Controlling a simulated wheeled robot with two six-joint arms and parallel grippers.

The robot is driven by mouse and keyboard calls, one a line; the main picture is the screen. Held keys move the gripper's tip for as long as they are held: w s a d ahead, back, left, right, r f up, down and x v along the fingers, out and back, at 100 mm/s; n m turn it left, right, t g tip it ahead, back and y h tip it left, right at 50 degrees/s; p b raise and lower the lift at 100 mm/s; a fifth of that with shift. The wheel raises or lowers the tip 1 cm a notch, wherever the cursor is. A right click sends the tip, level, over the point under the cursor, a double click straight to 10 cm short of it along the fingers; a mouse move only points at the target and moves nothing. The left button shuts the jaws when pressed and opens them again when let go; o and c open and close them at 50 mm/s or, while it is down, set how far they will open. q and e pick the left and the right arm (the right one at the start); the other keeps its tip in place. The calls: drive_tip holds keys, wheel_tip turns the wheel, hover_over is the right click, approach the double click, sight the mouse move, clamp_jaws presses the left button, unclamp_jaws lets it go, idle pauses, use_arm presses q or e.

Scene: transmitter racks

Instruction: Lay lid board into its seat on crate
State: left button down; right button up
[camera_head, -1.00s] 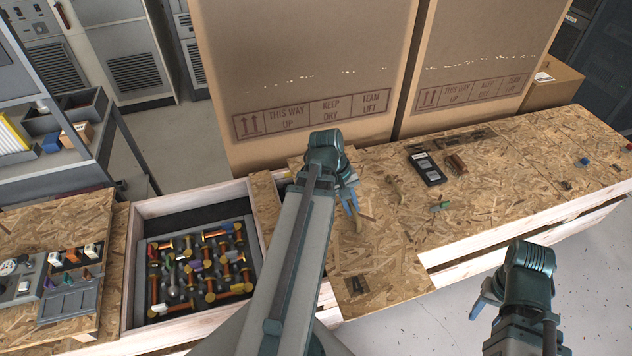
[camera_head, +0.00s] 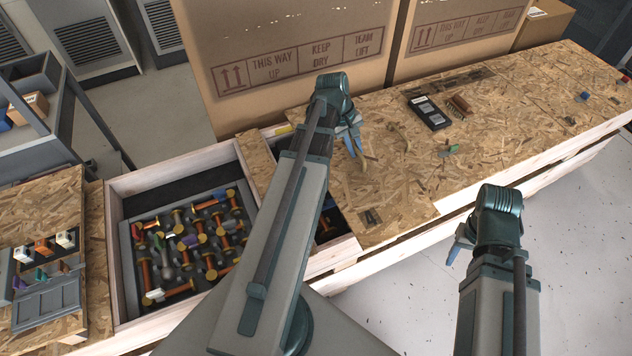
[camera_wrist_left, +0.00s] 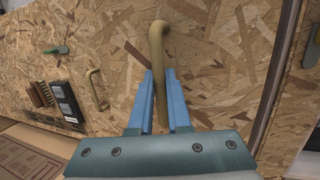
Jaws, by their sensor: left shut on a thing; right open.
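The lid board (camera_head: 395,205) is a flaky chipboard panel with a brass bar handle (camera_head: 364,160). My left gripper (camera_head: 354,143) is shut on this handle, and the wrist view shows its blue fingers around the handle's bar (camera_wrist_left: 162,75). The board lies level over the right part of the wooden crate (camera_head: 335,250). A dark opening with coloured parts shows beside the board's left edge, partly behind my left arm. I cannot tell whether the board rests on the crate or hangs just above it. My right gripper (camera_head: 459,248) is open and empty, in front of the crate.
An open compartment (camera_head: 117,250) with copper pipework stands at left. A black case (camera_head: 428,112), a brown brush (camera_head: 460,103) and a green-handled tool (camera_head: 449,150) lie on the chipboard top. Tall cartons (camera_head: 290,50) stand behind. Floor at the front right is free.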

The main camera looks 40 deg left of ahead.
sight(366, 150)
use_arm(q)
drive_tip(key=w+f+b, duration=0.1)
drive_tip(key=w+d+f+b, duration=0.1)
drive_tip(key=w+f, duration=0.1)
drive_tip(key=w+d+f+b, duration=0.1)
drive_tip(key=shift+w+f, duration=0.25)
drive_tip(key=shift+f, duration=0.1)
drive_tip(key=shift+w+d+f+b, duration=0.2)
drive_tip(key=shift+w+f+b, duration=0.1)
drive_tip(key=shift+w, duration=0.1)
drive_tip(key=s+a+f+b, duration=0.2)
drive_tip(key=s+a, duration=0.2)
drive_tip(key=a, duration=0.2)
drive_tip(key=s+a+f+b, duration=0.2)
drive_tip(key=s+a+b, duration=0.1)
drive_tip(key=a, duration=0.4)
drive_tip(key=shift+s+a+f, duration=0.25)
drive_tip(key=shift+s+f, duration=0.15)
drive_tip(key=shift+s, duration=0.4)
use_arm(e)
wheel_tip(366, 150, down, 10)
use_arm(q)
drive_tip(key=shift+f+b, duration=0.35)
use_arm(e)
drive_tip(key=shift+f, duration=0.45)
use_arm(q)
drive_tip(key=shift+f, duration=0.3)
use_arm(e)
drive_tip(key=shift+f, duration=0.25)
